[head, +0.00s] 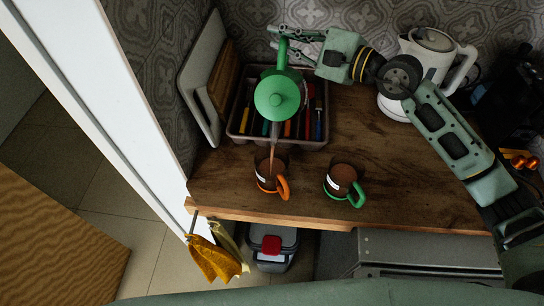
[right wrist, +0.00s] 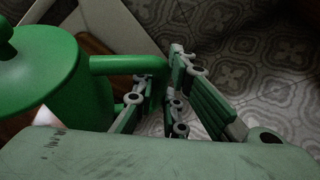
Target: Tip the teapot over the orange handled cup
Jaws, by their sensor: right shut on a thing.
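The green teapot (head: 277,97) is held in the air in the head view, over the front of the cutlery tray. Its lid faces the camera and its spout side points toward the orange handled cup (head: 266,165). A thin brown streak (head: 273,150) runs from the spout side down to that cup's mouth. My right gripper (head: 284,42) is shut on the teapot's handle at the back. The right wrist view shows the fingers (right wrist: 160,88) around the green handle (right wrist: 125,64). The cup stands upright on the wooden counter. My left gripper is not in view.
A green handled cup (head: 343,181) stands right of the orange one. A cutlery tray (head: 239,128) lies beneath the teapot. Boards (head: 202,88) lean at the left wall. A white kettle (head: 430,55) stands at the back right. Yellow cloth (head: 214,259) hangs at the counter's front edge.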

